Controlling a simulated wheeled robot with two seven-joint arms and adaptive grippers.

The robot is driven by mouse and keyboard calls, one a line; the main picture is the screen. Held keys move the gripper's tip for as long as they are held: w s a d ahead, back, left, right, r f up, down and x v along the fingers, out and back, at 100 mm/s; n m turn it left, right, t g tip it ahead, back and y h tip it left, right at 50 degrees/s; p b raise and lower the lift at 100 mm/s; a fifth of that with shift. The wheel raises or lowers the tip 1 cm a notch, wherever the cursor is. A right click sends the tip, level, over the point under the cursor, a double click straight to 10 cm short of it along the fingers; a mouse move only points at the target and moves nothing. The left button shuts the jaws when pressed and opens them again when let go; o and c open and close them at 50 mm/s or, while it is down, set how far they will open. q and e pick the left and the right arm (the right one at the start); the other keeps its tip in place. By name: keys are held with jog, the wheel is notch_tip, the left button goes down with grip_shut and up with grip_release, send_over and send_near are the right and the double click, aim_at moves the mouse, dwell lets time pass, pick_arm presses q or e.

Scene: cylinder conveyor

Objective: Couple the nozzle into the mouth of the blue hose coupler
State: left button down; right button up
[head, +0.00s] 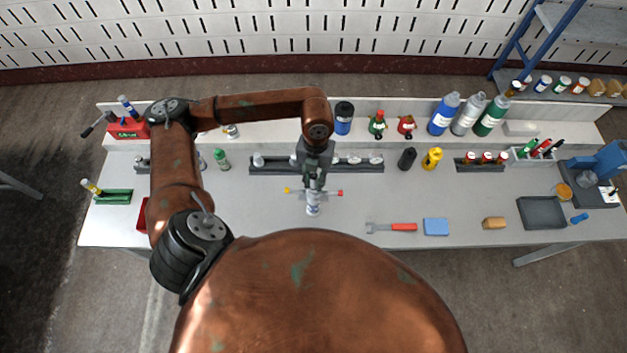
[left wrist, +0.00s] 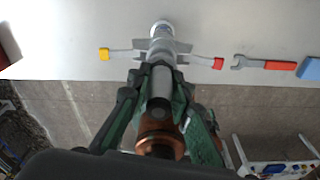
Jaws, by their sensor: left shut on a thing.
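My left gripper (head: 314,182) is above the middle of the bench, pointing down. Directly beyond the fingertips is a pale grey coupler (head: 313,209) with one yellow-tipped and one red-tipped side lever. It also shows in the left wrist view (left wrist: 162,30). The nozzle and coupler look in line; the fingers hide where they meet, so I cannot tell how deep the nozzle sits. My right gripper is not in view.
A dark rack (head: 268,164) with several grey fittings stands behind the gripper. A red-handled wrench (head: 392,227) and a blue sponge-like block (head: 436,227) lie to the right. Bottles (head: 444,114) line the back shelf.

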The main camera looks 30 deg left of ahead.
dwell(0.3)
pick_arm(q)
jog(key=shift+f+b, duration=0.6)
jog(key=shift+f, duration=0.1)
jog(key=shift+f+b, duration=0.6)
jog(key=shift+f, duration=0.2)
jog(key=c, duration=1.7)
grip_release()
jog(key=shift+o, duration=0.2)
notch_tip(320, 180, up, 12)
jog(key=w, duration=0.1)
jog(key=shift+w+a, duration=0.2)
jog(key=shift+a, duration=0.05)
